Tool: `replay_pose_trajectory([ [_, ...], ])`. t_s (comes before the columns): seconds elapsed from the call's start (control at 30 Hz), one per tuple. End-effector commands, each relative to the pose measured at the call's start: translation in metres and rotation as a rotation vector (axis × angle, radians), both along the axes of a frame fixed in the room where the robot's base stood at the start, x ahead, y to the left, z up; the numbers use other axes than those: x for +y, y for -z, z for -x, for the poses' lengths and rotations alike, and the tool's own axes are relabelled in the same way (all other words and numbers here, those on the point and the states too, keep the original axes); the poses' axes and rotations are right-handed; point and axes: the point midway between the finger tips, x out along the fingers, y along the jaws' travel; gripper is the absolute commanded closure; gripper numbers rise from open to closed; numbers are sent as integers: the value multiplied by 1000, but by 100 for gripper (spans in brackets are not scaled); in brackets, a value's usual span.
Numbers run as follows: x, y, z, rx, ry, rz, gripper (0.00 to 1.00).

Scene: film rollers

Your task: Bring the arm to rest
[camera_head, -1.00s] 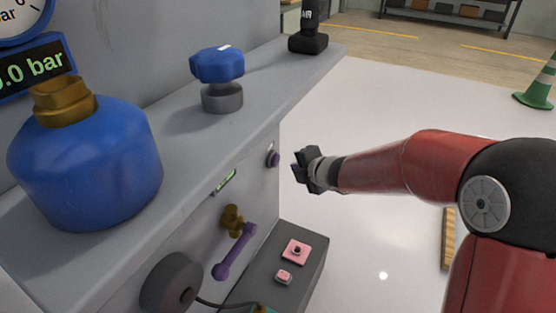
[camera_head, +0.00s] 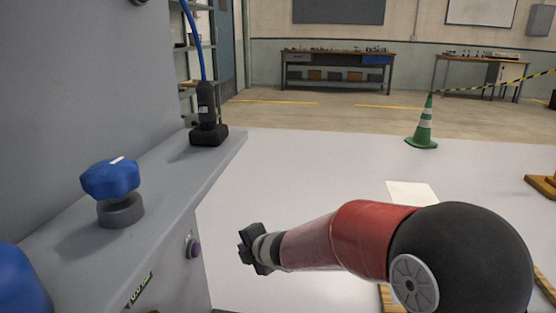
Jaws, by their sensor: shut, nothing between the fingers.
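My gripper (camera_head: 246,248) is at the end of my red and black arm, in the lower middle of the head view. It is shut and holds nothing. It points left toward the front face of the grey machine (camera_head: 180,202), close to a purple button (camera_head: 193,246). A gap of pale floor shows between the gripper and the machine.
On the machine's ledge are a blue knob (camera_head: 110,180), a black device (camera_head: 208,128) with a blue hose and part of a blue vessel (camera_head: 18,285). A green cone (camera_head: 424,125) and workbenches (camera_head: 335,70) stand farther back. The pale floor (camera_head: 310,170) is largely clear.

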Motion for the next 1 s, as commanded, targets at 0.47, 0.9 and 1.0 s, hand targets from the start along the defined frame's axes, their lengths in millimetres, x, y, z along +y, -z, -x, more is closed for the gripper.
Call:
replay_pose_trajectory([
  [0.47,-262,-130,144,436,1369,-551,100],
  [0.9,-285,-124,278,828,1869,-995,100],
  [1.0,-284,-123,279,834,1873,-998,100],
])
